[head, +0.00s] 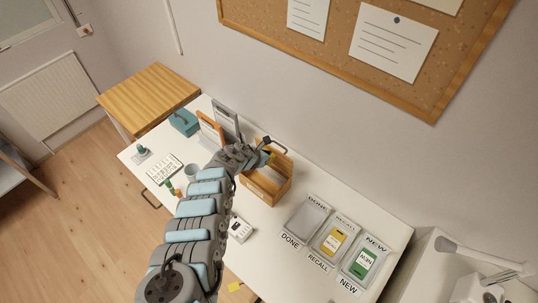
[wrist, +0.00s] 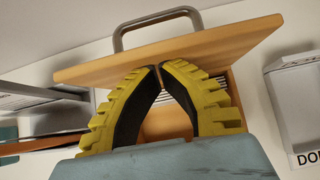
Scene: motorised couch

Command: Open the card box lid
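The card box (head: 262,192) is a wooden box on the white desk, against the wall side. Its front bears a small pale label. In the wrist view its wooden lid (wrist: 225,45) is raised at a tilt, with a grey bar handle (wrist: 155,20) on it. Part of the box's inside (wrist: 165,122) and some cards show below the lid. My gripper (head: 267,158) is over the box. In the wrist view its yellow-and-black fingers (wrist: 158,68) meet at the tips by the lid's lower edge, with nothing seen between them. Whether they touch the lid is unclear.
Grey trays labelled DONE (head: 306,217), RECALL (head: 334,239) and NEW (head: 364,260) lie to the right. Upright file holders (head: 224,120) stand close on the left.

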